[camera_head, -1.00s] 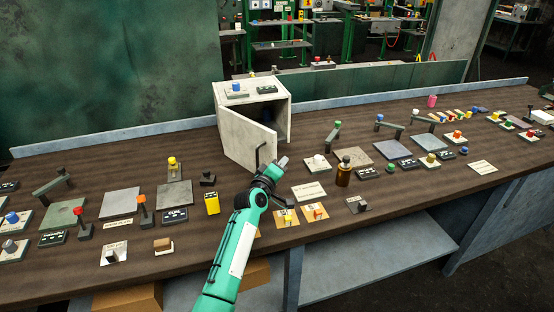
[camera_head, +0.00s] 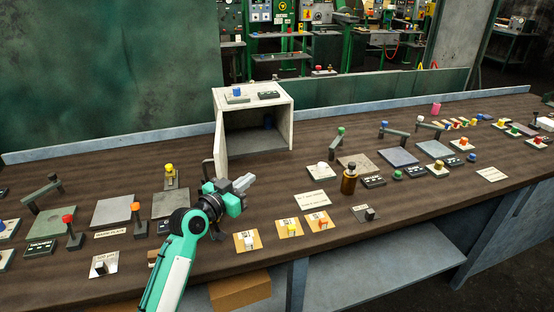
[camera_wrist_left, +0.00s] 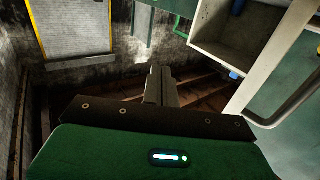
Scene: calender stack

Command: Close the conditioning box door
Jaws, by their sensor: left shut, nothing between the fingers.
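The conditioning box (camera_head: 284,125) is a pale box on the bench, its front opening facing me. Its door (camera_head: 219,137) is hinged at the left edge and stands wide open, almost edge-on, so I see into the dark inside. A dark bar handle (camera_head: 208,170) sticks out at the door's lower left. My left gripper (camera_head: 245,182) is shut and empty, in front of the box and to the right of the handle. In the left wrist view its fingers (camera_wrist_left: 161,86) are together, and the box (camera_wrist_left: 215,48) shows at upper right. My right gripper is not in view.
A brown bottle (camera_head: 349,180) stands right of the gripper, near a white label plate (camera_head: 312,200). Several buttons on yellow plates (camera_head: 290,229) lie along the front edge. A yellow knob (camera_head: 170,170) stands on the left.

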